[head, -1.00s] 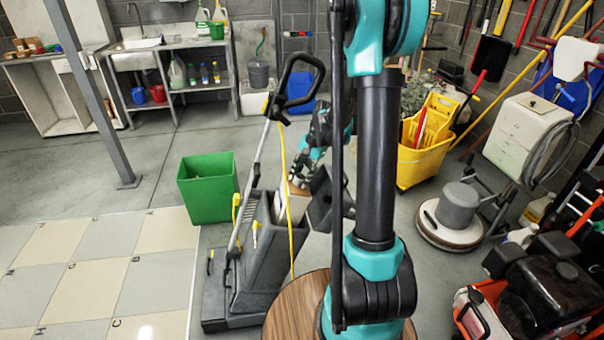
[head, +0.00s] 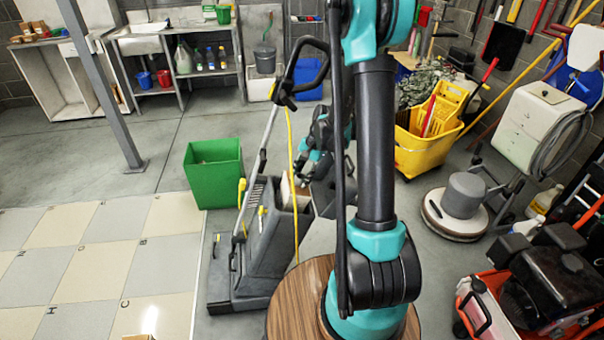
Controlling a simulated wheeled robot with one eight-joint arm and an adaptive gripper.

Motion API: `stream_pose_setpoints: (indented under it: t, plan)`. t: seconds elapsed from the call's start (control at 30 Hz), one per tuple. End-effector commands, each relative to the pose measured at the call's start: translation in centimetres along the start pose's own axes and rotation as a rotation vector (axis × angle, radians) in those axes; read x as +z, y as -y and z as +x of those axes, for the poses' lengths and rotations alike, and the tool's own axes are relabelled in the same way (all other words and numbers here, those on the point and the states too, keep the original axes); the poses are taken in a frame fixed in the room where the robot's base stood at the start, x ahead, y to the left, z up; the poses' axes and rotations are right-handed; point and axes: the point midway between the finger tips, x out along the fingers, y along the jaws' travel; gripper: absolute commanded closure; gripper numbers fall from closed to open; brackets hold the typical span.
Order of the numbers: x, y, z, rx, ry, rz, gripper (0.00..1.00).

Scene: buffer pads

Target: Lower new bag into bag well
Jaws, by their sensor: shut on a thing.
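The new bag (head: 287,190), a pale cream piece, shows in the head view at the top opening of the grey upright floor machine. My gripper (head: 302,180) is small and partly hidden at the bag's upper right side. It is shut on the bag. The bag well (head: 294,207) is the opening in the top of the machine's body (head: 264,245). The bag's lower part is hidden by the well's wall, so its depth cannot be told. A dark grey cover-like part (head: 325,197) stands to the right of the well, partly behind my arm.
A yellow cord (head: 295,215) hangs down across the machine's front. A green bin (head: 213,180) stands to its left. A yellow mop bucket (head: 425,150) and a floor polisher (head: 458,210) stand to the right. The floor at left is open, with a grey post (head: 105,90).

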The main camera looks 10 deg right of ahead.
Motion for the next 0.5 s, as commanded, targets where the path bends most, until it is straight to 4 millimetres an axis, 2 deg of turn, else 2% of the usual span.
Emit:
stream_pose_setpoints:
  t: [0.5]
  plan:
    - [0.0, 0.0, 3.3, 0.0, 0.0, -0.001, 1.0]
